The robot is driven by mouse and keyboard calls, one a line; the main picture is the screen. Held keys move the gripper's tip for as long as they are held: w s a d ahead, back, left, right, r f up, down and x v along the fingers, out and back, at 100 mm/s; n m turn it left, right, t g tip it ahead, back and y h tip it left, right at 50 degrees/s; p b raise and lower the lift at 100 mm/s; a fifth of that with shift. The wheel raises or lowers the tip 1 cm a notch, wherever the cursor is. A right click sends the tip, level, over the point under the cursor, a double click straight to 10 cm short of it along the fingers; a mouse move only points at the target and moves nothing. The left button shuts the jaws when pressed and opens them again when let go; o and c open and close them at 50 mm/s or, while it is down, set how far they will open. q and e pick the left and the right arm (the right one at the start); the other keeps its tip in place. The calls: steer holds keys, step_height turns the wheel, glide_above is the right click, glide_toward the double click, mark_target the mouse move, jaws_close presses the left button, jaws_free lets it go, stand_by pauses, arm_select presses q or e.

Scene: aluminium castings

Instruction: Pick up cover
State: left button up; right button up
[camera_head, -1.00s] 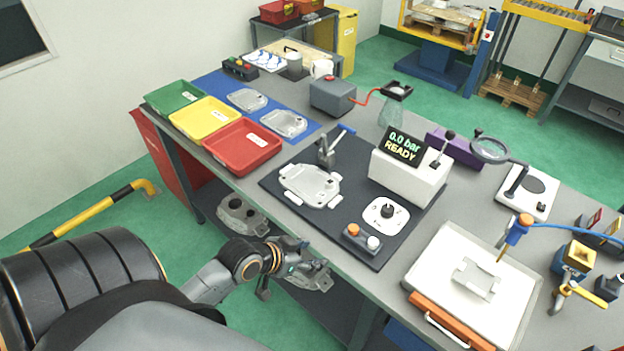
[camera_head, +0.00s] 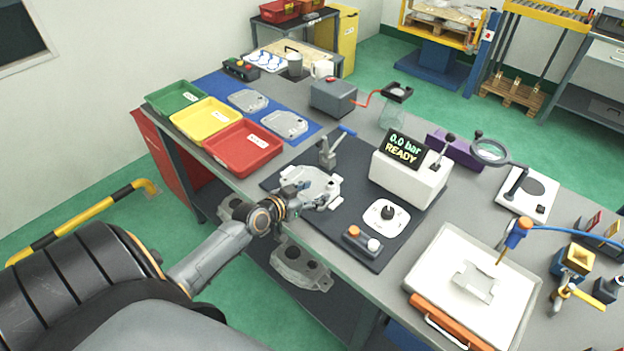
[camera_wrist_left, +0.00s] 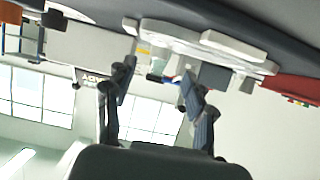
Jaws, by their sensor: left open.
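A pale grey cast cover (camera_head: 322,178) lies flat on the dark mat near the front edge of the table. My left gripper (camera_head: 312,195) reaches in from the left, at the cover's front edge, and partly hides it. In the left wrist view the two fingers of the gripper (camera_wrist_left: 160,84) are spread with nothing between them, and the pale cover (camera_wrist_left: 215,45) shows above and beyond their tips. Two similar covers lie on the blue mat, one far back (camera_head: 248,101) and one closer (camera_head: 285,124). My right gripper is not in view.
A blue-handled clamp (camera_head: 330,152) stands behind the cover. The white tester (camera_head: 408,178) reads 0.0 bar READY. A button box (camera_head: 361,241) and a white plate with a black knob (camera_head: 386,216) are to the right. A red tray (camera_head: 243,147) is at left. Castings lie on the lower shelf (camera_head: 300,268).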

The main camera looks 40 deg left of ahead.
mark_target(327, 186)
arm_select(q)
steer(key=x, duration=0.5)
steer(key=shift+w+f+p, duration=0.1)
steer(key=shift+w+p, duration=0.2)
steer(key=shift+p, duration=0.05)
steer(key=shift+s, duration=0.15)
steer(key=shift+c, duration=1)
jaws_close()
